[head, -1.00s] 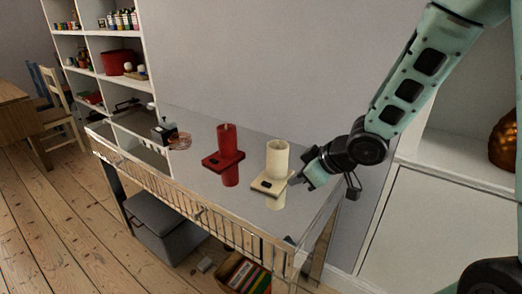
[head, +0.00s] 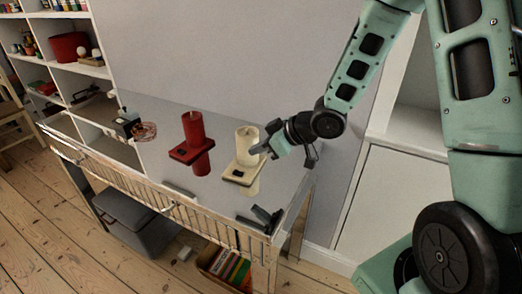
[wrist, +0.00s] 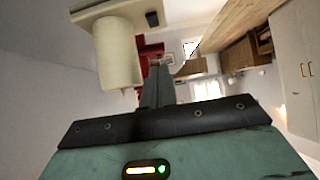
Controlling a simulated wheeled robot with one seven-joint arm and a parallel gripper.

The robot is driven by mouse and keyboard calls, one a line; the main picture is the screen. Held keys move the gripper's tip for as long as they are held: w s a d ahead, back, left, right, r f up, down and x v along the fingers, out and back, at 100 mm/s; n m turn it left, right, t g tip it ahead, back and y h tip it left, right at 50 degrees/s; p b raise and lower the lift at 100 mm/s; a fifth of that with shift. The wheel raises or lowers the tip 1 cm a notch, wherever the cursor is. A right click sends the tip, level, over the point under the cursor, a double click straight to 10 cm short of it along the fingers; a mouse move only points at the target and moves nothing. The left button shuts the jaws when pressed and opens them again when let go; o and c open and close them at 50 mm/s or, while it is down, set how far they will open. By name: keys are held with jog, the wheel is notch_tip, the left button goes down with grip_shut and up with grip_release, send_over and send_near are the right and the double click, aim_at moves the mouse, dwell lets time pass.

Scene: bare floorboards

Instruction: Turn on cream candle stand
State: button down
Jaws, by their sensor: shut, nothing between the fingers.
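The cream candle stand (head: 246,146) stands on the grey tabletop near its right end. It has a square base (head: 238,175) with a small dark switch on the front part. My gripper (head: 258,149) is shut and empty, with its tips close to the right side of the candle; I cannot tell whether they touch it. In the wrist view, the picture is turned over: the cream candle (wrist: 117,55) hangs from its base at upper left, and my shut fingers (wrist: 158,65) point past it.
A red candle stand (head: 193,130) stands left of the cream one. A small dark box (head: 127,124) and a reddish glass dish (head: 145,131) are further left. A dark object (head: 262,217) lies at the front right of the table.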

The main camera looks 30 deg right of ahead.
aim_at(237, 172)
jog(key=x, duration=0.5)
jog(key=shift+w+a+f, duration=0.2)
jog(key=shift+a+f, duration=0.05)
jog(key=shift+f, duration=0.05)
jog(key=f, duration=0.3)
jog(key=shift+w+a+f+b, duration=0.15)
jog(key=shift+w+a+b, duration=0.1)
jog(key=shift+w+b, duration=0.15)
jog(key=shift+f, duration=0.5)
jog(key=shift+w+f+p, duration=0.1)
jog(key=shift+p, duration=0.2)
jog(key=shift+w+a, duration=0.1)
jog(key=shift+a, duration=0.05)
jog(key=shift+w+a+r, duration=0.25)
jog(key=shift+w+a, duration=0.2)
